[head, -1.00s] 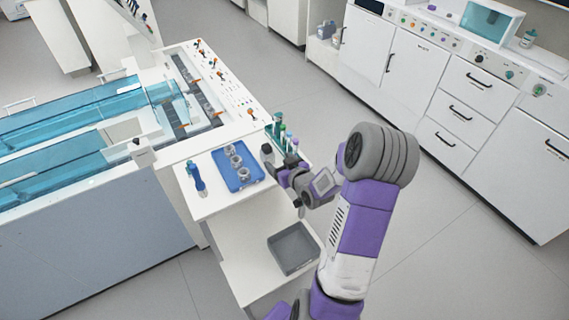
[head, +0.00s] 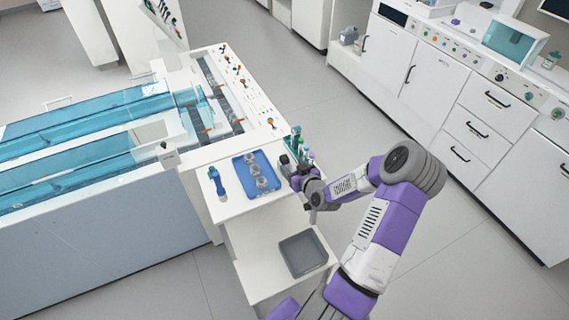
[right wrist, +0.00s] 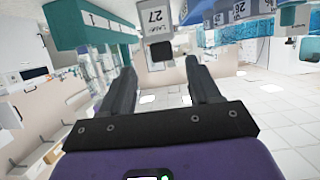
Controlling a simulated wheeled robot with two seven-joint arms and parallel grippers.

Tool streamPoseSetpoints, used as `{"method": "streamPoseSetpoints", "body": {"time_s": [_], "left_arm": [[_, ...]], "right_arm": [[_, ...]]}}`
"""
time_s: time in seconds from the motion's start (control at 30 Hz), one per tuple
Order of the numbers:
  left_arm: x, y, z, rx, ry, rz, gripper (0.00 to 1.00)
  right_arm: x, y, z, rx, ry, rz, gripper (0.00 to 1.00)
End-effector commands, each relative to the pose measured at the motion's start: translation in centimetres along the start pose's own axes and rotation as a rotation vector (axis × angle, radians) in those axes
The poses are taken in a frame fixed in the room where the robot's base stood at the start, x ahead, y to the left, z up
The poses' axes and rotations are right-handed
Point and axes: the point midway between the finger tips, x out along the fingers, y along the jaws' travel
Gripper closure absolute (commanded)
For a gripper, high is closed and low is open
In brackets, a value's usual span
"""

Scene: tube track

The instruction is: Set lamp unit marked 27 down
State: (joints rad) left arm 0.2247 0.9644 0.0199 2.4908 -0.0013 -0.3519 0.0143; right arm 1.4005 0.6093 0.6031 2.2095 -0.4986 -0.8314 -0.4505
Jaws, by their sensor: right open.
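The lamp unit marked 27 (right wrist: 156,22) is a pale block with a dark square end, seen in the right wrist view. Its number reads upside down there. My right gripper (right wrist: 158,66) is open, with one finger on each side of the unit's dark end and a visible gap to both. In the head view my right gripper (head: 288,171) is at the right edge of the white bench, beside the blue tray. The unit cannot be made out in that view. My left gripper is not in view.
The blue tray (head: 241,177) holds several round metal parts. Several green-topped tubes (head: 296,140) stand close behind my right gripper. A grey bin (head: 303,254) sits on the lower shelf. Open floor lies to the right.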

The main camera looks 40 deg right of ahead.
Motion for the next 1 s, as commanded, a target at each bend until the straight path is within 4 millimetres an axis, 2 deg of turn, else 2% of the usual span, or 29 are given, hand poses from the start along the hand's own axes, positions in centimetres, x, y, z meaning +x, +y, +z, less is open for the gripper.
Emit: {"method": "streamPoseSetpoints", "body": {"time_s": [0.33, 0.47, 0.67, 1.0], "left_arm": [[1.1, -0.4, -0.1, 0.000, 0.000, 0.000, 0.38], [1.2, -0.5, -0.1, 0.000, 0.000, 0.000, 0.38], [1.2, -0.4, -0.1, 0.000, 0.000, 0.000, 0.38], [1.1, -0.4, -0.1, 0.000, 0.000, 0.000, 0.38]], "right_arm": [[4.9, -0.3, -0.1, 0.002, 0.001, -0.001, 0.38], [5.6, -0.3, -0.2, 0.002, 0.000, 0.000, 0.38], [5.6, -0.3, -0.2, 0.001, 0.000, 0.000, 0.38], [5.6, -0.3, -0.2, 0.001, 0.000, 0.000, 0.89]]}}
